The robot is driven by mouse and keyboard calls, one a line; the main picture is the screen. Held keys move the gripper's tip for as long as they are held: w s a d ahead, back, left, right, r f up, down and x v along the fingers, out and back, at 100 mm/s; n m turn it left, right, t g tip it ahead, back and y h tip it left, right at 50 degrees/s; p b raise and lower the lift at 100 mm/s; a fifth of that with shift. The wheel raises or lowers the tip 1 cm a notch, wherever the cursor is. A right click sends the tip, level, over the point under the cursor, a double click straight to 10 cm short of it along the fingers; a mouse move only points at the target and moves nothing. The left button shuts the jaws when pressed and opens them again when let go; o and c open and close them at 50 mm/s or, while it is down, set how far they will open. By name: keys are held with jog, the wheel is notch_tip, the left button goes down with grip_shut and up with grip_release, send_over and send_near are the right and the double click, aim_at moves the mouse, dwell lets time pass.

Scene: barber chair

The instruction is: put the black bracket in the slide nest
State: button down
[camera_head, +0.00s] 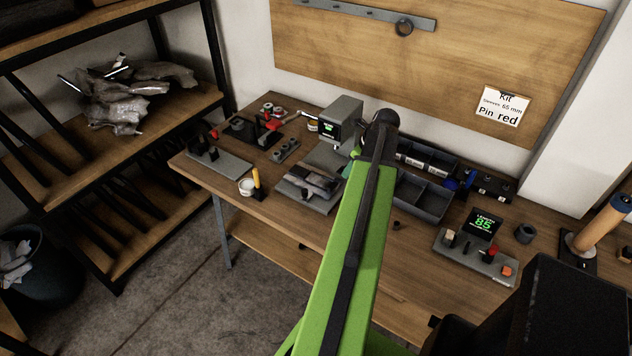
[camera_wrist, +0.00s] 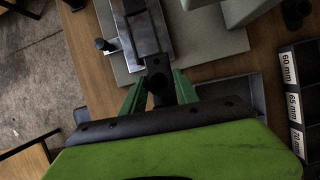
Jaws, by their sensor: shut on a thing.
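My gripper (camera_wrist: 158,90) shows in the wrist view with its two green fingers shut on a small black part with a round hole, which looks like the black bracket (camera_wrist: 158,68). The bracket is at the near end of a metal slide fixture (camera_wrist: 147,36) on a grey base. I cannot tell whether the bracket touches the fixture. In the head view the fixture (camera_head: 308,187), likely the slide nest, stands on the bench left of my arm. My arm hides most of the gripper and the bracket there.
A grey machine with a display (camera_head: 341,120) stands behind the fixture.

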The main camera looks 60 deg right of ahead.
jog(key=shift+n, duration=0.3)
jog(key=r+p, duration=0.1)
jog(key=d+r+p, duration=0.1)
jog(key=r, duration=0.1)
jog(key=r+p, duration=0.1)
jog(key=p, duration=0.1)
jog(key=shift+d+r, duration=0.15)
jog(key=shift+d, duration=0.25)
jog(key=b, duration=0.8)
send_near(316, 180)
jog(key=shift+w+d+f, duration=0.25)
jog(key=shift+w+f, duration=0.4)
jog(key=shift+w, duration=0.25)
jog(key=shift+w+a, duration=0.1)
jog(key=shift+w, duration=0.15)
notch_tip(316, 180, down, 5)
jog(key=b, duration=0.4)
jog(key=shift+s+r, duration=0.1)
jog(key=shift+r, duration=0.15)
jog(key=c, duration=0.9)
grip_release()
jog(key=shift+s+a, duration=0.1)
jog(key=shift+r+p, duration=0.45)
jog(key=p+v, duration=1)
jog(key=v, duration=0.1)
jog(key=shift+d+r+p, duration=0.25)
jog(key=shift+r+p, duration=0.1)
jog(key=shift+p, duration=0.05)
